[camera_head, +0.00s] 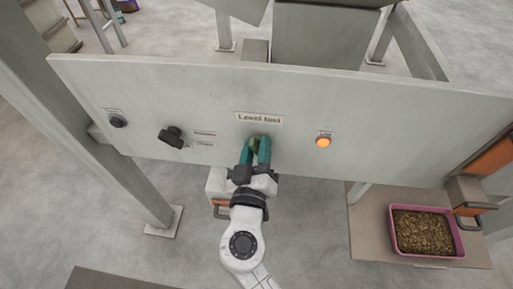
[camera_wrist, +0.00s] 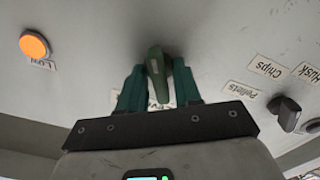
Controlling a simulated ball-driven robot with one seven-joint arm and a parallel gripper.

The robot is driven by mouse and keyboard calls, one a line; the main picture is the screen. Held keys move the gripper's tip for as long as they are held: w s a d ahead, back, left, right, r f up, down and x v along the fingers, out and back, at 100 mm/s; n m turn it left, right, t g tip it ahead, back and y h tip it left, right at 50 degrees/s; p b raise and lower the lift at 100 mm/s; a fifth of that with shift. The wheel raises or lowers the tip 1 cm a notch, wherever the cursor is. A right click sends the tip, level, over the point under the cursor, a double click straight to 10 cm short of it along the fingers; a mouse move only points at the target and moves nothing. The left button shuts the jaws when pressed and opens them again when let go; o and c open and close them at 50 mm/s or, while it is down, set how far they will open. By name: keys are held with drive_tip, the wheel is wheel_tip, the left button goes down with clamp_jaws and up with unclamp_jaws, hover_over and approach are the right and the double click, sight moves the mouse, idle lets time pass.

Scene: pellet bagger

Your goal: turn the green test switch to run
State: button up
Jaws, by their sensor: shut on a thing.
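The green test switch (camera_wrist: 155,63) is a dark green knob on the pale grey panel (camera_head: 350,100). In the head view its olive top (camera_head: 256,143) shows just under the "Level test" label (camera_head: 259,118). My gripper (camera_head: 255,152) reaches up to it with two teal fingers. In the wrist view the fingers of my gripper (camera_wrist: 158,88) stand on both sides of the knob and are shut on it. The knob looks slightly tilted in the wrist view. The position labels around it are mostly hidden by my fingers, so its setting cannot be read.
A lit orange lamp (camera_head: 323,142) sits right of the switch. A black selector knob (camera_head: 171,136) and a small black knob (camera_head: 118,121) are on the left of the panel. A pink tray of pellets (camera_head: 459,218) stands low at the right. Panel space around my gripper is clear.

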drive_tip(key=shift+c, duration=0.5)
drive_tip(key=shift+f+n, duration=0.1)
drive_tip(key=shift+n, duration=0.2)
drive_tip(key=shift+n+b, duration=0.3)
drive_tip(key=shift+n, duration=0.3)
drive_tip(key=n, duration=0.4)
drive_tip(key=shift+a, duration=0.1)
drive_tip(key=n, duration=0.6)
drive_tip(key=shift+f, duration=0.1)
drive_tip(key=shift+p, duration=0.3)
drive_tip(key=o, duration=0.7)
